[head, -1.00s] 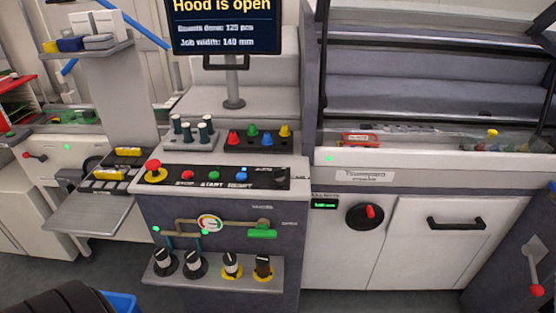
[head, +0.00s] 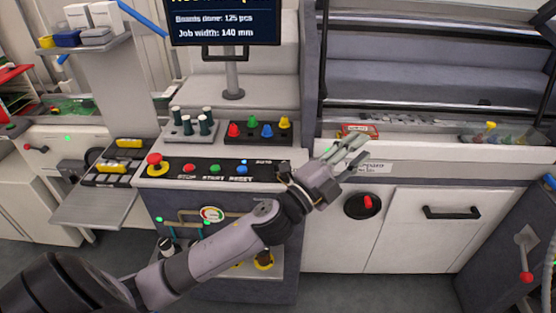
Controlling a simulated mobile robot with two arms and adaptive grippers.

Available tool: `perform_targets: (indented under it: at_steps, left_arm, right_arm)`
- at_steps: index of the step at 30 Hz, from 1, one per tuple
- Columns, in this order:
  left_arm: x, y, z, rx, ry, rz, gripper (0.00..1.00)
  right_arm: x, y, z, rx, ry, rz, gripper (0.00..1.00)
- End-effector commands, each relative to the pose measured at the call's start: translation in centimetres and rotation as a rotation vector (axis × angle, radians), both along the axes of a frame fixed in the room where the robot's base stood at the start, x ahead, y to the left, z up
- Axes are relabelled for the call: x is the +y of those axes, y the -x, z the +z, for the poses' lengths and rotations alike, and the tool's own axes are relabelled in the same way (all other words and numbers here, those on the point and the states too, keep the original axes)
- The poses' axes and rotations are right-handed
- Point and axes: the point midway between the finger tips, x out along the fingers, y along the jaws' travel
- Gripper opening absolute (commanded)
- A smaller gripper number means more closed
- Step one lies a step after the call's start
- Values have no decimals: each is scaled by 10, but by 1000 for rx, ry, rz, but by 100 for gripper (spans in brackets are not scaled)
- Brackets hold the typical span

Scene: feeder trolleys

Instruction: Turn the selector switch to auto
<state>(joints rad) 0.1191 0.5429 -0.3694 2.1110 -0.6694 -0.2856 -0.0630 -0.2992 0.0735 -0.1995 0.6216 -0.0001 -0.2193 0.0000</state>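The black control panel (head: 171,170) carries a red stop, green start and blue reset button. An "AUTO" label (head: 264,162) is near its right end. The dark selector switch there is hard to make out against the black panel, and its pointing direction is not clear. My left gripper (head: 360,150) is right of the panel, in front of the machine's front ledge. Its fingers look spread and empty, pointing up and right. My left arm crosses in front of the lower console. My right gripper is not in view.
A red mushroom button (head: 154,159) stands at the panel's left end. Colored cones on a black tray (head: 252,147) and a grey tray of dark pegs (head: 178,138) stand just behind the panel.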

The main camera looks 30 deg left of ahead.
Motion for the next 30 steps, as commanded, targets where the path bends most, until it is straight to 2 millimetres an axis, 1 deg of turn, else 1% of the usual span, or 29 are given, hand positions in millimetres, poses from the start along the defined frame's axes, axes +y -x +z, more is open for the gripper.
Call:
perform_targets:
  at_steps: [1,3,4,6,8,10,11,12,14,15,17,18,20,21,24,27,30]
  left_arm:
    - [-14,-2,25,-116,-125,-72,30]
    - [-37,1,45,-256,-306,-179,30]
    - [-45,2,50,-308,-387,-225,30]
    - [-58,6,53,-411,-584,-328,30]
    - [-63,8,48,-477,-760,-412,30]
    - [-58,7,36,-524,-970,-507,30]
    - [-52,5,30,-533,-1061,-545,30]
    - [-40,3,21,-533,-1182,-596,30]
    - [-15,-2,8,-511,-1361,-668,30]
    - [7,-6,0,-480,-1478,-712,30]
    - [47,-10,-8,-409,-1641,-775,30]
    - [76,-11,-12,-347,-1738,-812,30]
    - [119,-10,-12,-244,-1860,-859,30]
    - [146,-7,-11,-171,-1923,-886,30]
    - [202,2,-5,-9,-2030,-936,30]
    - [236,12,1,101,-2078,-967,30]
    - [250,17,1,153,-2095,-984,30]
  right_arm:
    - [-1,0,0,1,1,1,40]
    - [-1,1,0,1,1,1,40]
    - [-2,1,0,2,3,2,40]
    - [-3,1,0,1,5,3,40]
    - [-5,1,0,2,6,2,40]
    - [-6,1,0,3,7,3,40]
    - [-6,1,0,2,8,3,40]
    - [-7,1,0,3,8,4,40]
    - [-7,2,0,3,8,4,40]
    - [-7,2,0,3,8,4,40]
    - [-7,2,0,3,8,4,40]
    - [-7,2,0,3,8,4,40]
    - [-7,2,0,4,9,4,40]
    - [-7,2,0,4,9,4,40]
    - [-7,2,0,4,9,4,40]
    - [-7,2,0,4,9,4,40]
    - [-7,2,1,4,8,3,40]
